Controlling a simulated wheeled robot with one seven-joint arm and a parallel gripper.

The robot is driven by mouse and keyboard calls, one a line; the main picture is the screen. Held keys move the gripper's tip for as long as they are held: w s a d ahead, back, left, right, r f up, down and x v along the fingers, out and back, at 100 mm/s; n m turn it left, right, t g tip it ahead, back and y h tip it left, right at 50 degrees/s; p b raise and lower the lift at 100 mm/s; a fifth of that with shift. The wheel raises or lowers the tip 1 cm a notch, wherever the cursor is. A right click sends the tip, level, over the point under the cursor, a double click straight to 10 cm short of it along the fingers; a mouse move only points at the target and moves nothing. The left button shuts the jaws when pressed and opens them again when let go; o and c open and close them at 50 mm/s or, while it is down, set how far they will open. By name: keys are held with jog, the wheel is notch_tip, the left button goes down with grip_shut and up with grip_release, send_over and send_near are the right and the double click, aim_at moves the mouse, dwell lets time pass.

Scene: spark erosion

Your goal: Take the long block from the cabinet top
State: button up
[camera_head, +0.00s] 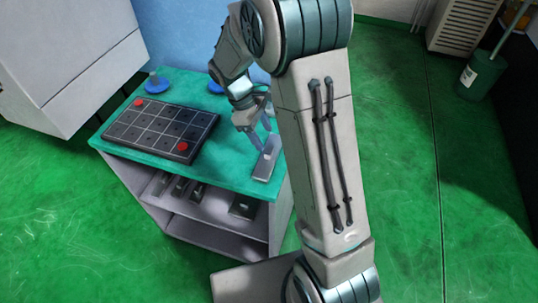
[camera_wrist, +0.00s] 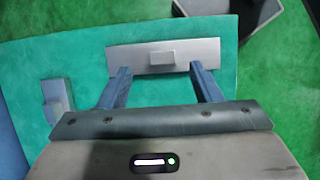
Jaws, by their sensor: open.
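The long block (camera_head: 266,163) is a grey bar lying flat on the green cabinet top (camera_head: 232,178), near its right edge. In the wrist view the long block (camera_wrist: 125,58) lies crosswise, with a small raised piece at its middle. My gripper (camera_head: 258,138) is above the cabinet top at the block, its blue fingers pointing down. In the wrist view my gripper (camera_wrist: 160,72) is open and empty, the fingertips apart on either side of the raised piece, close to the block's near edge. I cannot tell their height above it.
A dark tray (camera_head: 160,131) with square cells and two red round pieces (camera_head: 182,146) covers the left of the top. Blue round-based items (camera_head: 155,83) stand at the back. A blue-grey piece (camera_wrist: 57,100) lies left of my gripper. Dark parts (camera_head: 243,207) lie on the shelf below.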

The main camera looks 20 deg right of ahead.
aim_at(269, 150)
jog(key=shift+a+p+x, duration=0.1)
jog(key=shift+p+x, duration=0.2)
jog(key=shift+x, duration=1.1)
jog(key=shift+a+p+x, duration=0.15)
jog(key=shift+p+x, duration=0.1)
jog(key=shift+x, duration=1.1)
grip_shut()
